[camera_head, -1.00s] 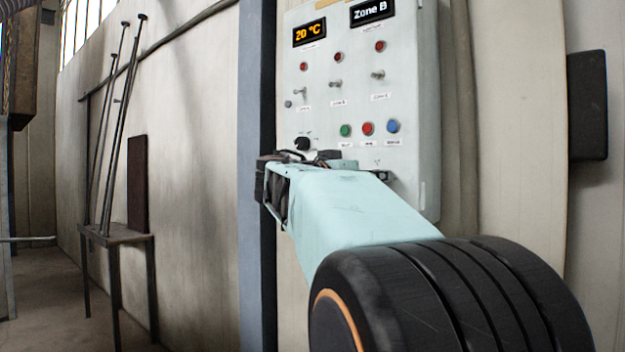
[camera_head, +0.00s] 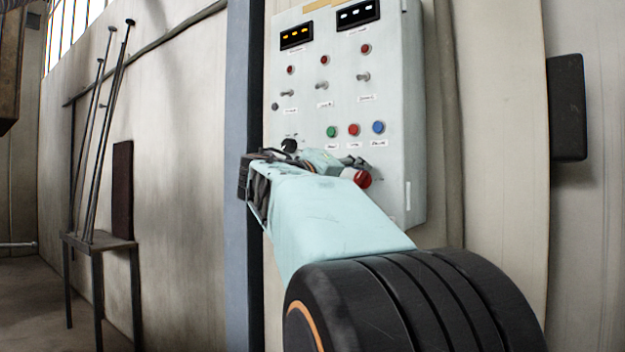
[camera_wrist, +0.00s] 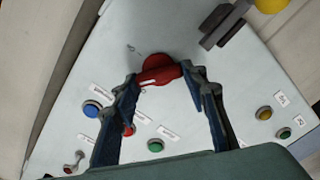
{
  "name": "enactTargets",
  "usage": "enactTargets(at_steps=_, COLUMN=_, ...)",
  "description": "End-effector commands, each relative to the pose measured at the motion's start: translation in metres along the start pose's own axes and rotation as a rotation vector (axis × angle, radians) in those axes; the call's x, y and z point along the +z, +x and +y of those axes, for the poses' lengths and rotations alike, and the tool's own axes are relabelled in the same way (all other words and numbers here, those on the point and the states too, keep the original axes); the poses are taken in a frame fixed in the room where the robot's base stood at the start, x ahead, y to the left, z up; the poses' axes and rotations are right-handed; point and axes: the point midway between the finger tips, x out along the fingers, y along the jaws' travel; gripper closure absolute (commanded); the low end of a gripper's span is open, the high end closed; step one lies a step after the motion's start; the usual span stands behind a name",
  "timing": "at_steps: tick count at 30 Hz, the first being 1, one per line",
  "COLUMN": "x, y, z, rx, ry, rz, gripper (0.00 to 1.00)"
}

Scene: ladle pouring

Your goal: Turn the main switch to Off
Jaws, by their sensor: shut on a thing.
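A red rotary switch knob (camera_wrist: 158,70) sits on the light grey control panel (camera_wrist: 105,65). It also shows in the head view (camera_head: 361,179), at the panel's lower right, partly behind my arm. My gripper (camera_wrist: 163,78) is shut on the knob, one finger on each side of it. Small marks near the knob are too small to read. In the head view both panel displays, the left one (camera_head: 296,37) and the right one (camera_head: 358,13), show dashes.
Green (camera_head: 332,132), red (camera_head: 354,130) and blue (camera_head: 378,127) buttons sit in a row above the knob. A black selector (camera_head: 289,145) is left of them, with toggles higher up. A dark handle (camera_wrist: 225,22) is close to my gripper in the wrist view.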

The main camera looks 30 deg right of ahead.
Motion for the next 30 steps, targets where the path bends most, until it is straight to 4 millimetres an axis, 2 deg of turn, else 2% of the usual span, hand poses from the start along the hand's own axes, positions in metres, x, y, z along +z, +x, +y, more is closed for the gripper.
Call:
enactTargets(at_steps=15, x=-0.0009, y=-0.0005, z=-0.0013, rx=0.0, ry=-0.448, rz=0.002, gripper=0.84)
enactTargets(at_steps=22, x=-0.0006, y=-0.0004, z=-0.0018, rx=0.001, ry=-0.569, rz=0.002, gripper=0.84)
enactTargets(at_steps=30, x=0.0001, y=-0.0004, z=-0.0029, rx=0.0, ry=-0.632, rz=0.002, gripper=0.84)
